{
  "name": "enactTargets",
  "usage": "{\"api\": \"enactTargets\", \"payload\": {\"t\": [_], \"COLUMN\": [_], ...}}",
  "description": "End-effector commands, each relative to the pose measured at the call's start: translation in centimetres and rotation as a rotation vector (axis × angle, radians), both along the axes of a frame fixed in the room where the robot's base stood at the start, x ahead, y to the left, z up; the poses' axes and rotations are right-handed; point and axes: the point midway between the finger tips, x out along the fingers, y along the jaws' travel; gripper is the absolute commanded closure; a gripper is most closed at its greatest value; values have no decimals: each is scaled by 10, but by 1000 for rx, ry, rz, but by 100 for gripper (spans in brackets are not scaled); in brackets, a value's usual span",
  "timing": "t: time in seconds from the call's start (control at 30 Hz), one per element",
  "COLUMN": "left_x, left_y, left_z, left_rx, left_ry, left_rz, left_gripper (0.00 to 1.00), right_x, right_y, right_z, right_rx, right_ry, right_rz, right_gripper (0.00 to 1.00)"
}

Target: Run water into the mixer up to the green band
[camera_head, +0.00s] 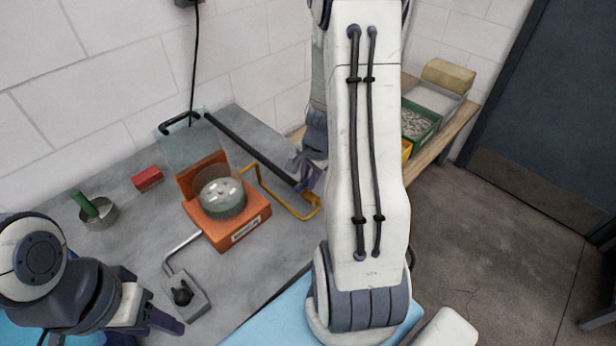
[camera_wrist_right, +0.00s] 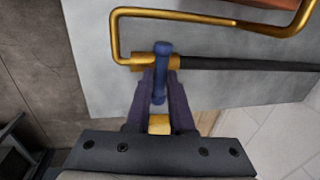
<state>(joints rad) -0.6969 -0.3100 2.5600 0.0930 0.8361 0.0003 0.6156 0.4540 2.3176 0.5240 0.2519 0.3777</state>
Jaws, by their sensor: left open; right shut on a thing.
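The mixer has an orange base (camera_head: 258,212) and a clear bowl (camera_head: 222,206) holding several pale lumps. The bowl's lower part looks greenish; I cannot make out a distinct green band or water level. A brass pipe (camera_head: 266,182) bends from the black pipe (camera_head: 250,152) toward the mixer; its outlet end is hard to see. My right gripper (camera_wrist_right: 160,85) is shut on a blue valve handle (camera_wrist_right: 163,58) at the brass fitting where the pipes meet, and it also shows in the head view (camera_head: 312,178). My left gripper (camera_head: 150,326) is open at the lower left, apart from the mixer.
A grey block with a black knob and bent metal rod (camera_head: 187,297) stands before the mixer. A metal cup with a green handle (camera_head: 98,214) and a red block (camera_head: 147,178) sit left. Bins (camera_head: 420,122) stand on a wooden surface behind my right arm.

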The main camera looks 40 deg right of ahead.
Motion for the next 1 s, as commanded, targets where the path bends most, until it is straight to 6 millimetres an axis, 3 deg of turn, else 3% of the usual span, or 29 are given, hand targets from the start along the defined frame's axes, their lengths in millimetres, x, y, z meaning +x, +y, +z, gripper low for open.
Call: {"api": "enactTargets", "payload": {"t": [0.43, 0.47, 0.53, 0.87, 1.0], "left_x": [0, 0, 0, 0, 0], "left_y": [0, 0, 0, 0, 0], "left_z": [1, 1, 1, 2, 8], "left_rx": [0, 0, 0, 0, 0], "left_ry": [0, 0, 0, 0, 0], "left_rz": [0, 0, 0, 0, 0], "left_gripper": [50, 50, 50, 50, 50], "right_x": [2, 2, 1, 0, -2], "right_y": [-1, -1, -1, -1, -1], "right_z": [1, 1, 1, 2, 17], "right_rx": [-3, -4, -4, -2, -2], "right_ry": [-4, -5, -4, -2, -4], "right_rz": [-17, -16, -16, -15, -14], "right_gripper": [100, 75, 50, 50, 50]}}
